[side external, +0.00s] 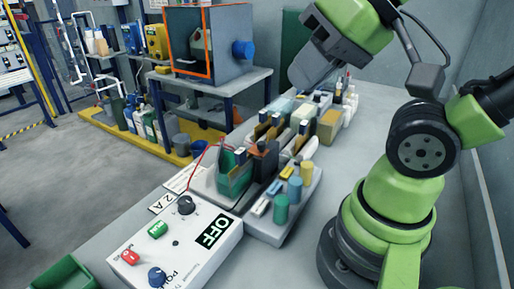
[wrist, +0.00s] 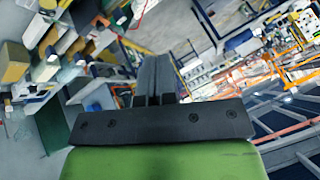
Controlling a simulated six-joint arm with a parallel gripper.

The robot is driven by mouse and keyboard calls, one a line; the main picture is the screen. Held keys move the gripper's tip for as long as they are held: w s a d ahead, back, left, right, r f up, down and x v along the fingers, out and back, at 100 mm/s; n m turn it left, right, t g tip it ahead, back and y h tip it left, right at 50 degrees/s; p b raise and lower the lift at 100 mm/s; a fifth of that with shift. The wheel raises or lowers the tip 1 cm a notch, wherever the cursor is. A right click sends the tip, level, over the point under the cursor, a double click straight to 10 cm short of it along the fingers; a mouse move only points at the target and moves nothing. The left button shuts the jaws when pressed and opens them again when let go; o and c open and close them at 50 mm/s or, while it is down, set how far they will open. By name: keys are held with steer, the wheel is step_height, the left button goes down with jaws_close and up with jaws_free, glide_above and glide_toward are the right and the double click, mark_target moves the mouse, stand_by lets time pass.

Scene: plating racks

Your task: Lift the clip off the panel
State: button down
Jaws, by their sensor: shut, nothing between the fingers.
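My gripper (wrist: 153,62) shows in the wrist view with its two dark fingers together and nothing between them. In the side external view the grey end of my arm (side external: 318,62) is raised above the back of the bench, well clear of the items there. A green panel-like piece (side external: 235,178) stands in a pale tray at mid-bench. A dark upright piece with an orange-brown top (side external: 264,158) is beside it. I cannot tell for sure which small part is the clip or which panel it is on.
A white power box (side external: 178,250) with knobs and an OFF display stands in front, with a thin red wire rising behind it. A tray with coloured cylinders (side external: 281,210) is right of the green piece. Several small containers (side external: 330,122) crowd the back.

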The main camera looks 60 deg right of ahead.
steer(key=c, duration=1.4)
jaws_free()
steer(key=shift+w, duration=0.15)
steer(key=o, duration=0.4)
steer(key=w+d+f+g, duration=0.1)
steer(key=w, duration=0.1)
steer(key=w+d+f+g+h, duration=0.1)
steer(key=w+d, duration=0.1)
steer(key=w, duration=0.1)
steer(key=w+d+f+g, duration=0.1)
steer(key=w+d, duration=0.1)
steer(key=w, duration=0.1)
steer(key=shift+w+d+f+g+h, duration=0.15)
steer(key=shift+d+g+h, duration=0.15)
steer(key=shift+g, duration=0.1)
steer(key=g, duration=0.3)
glide_above(262, 143)
step_height(262, 143, down, 9)
step_height(262, 143, down, 9)
steer(key=shift+f, duration=0.1)
